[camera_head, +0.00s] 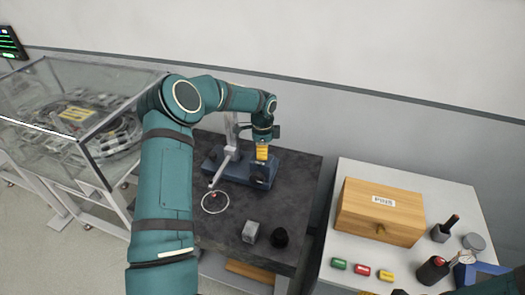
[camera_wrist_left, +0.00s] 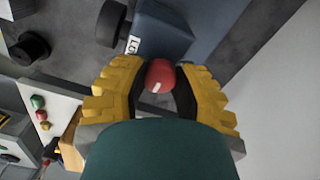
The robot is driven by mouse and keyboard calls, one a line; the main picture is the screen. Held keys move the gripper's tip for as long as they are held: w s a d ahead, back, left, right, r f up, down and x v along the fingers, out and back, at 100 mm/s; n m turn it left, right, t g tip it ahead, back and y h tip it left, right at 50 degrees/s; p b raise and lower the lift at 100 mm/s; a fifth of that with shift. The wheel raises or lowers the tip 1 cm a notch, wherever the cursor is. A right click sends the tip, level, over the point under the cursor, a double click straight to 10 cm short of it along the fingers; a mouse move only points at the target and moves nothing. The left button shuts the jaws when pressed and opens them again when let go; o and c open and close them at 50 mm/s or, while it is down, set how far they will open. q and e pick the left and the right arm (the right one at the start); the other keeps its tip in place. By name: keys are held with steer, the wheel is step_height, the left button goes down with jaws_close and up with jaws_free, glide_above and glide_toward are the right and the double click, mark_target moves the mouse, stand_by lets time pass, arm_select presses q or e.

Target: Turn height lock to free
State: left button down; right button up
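A measuring stand with a dark blue base (camera_head: 223,170) and a light column stands on the dark table. In the left wrist view a red knob (camera_wrist_left: 160,76) with a white mark sits by the blue block (camera_wrist_left: 165,35), whose white label (camera_wrist_left: 133,44) is only partly readable. My left gripper (camera_head: 262,152) points down at the right end of the stand. In the left wrist view its yellow fingers (camera_wrist_left: 161,80) stand on both sides of the red knob, which fills the narrow gap between the tips. The knob is hidden in the head view. My right gripper is not seen.
A white table with a wooden box (camera_head: 380,212) stands right. A glass case (camera_head: 75,115) stands left.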

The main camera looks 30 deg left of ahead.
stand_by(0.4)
arm_select(q)
steer(key=n+b, duration=0.1)
steer(key=n, duration=0.3)
steer(key=shift+b, duration=0.35)
steer(key=n+b, duration=0.1)
steer(key=n, duration=0.3)
steer(key=shift+n, duration=0.3)
steer(key=n, duration=0.4)
steer(key=shift+n+b, duration=0.3)
steer(key=shift+b, duration=0.05)
steer(key=n, duration=0.4)
steer(key=shift+n, duration=0.3)
steer(key=c, duration=0.7)
jaws_free()
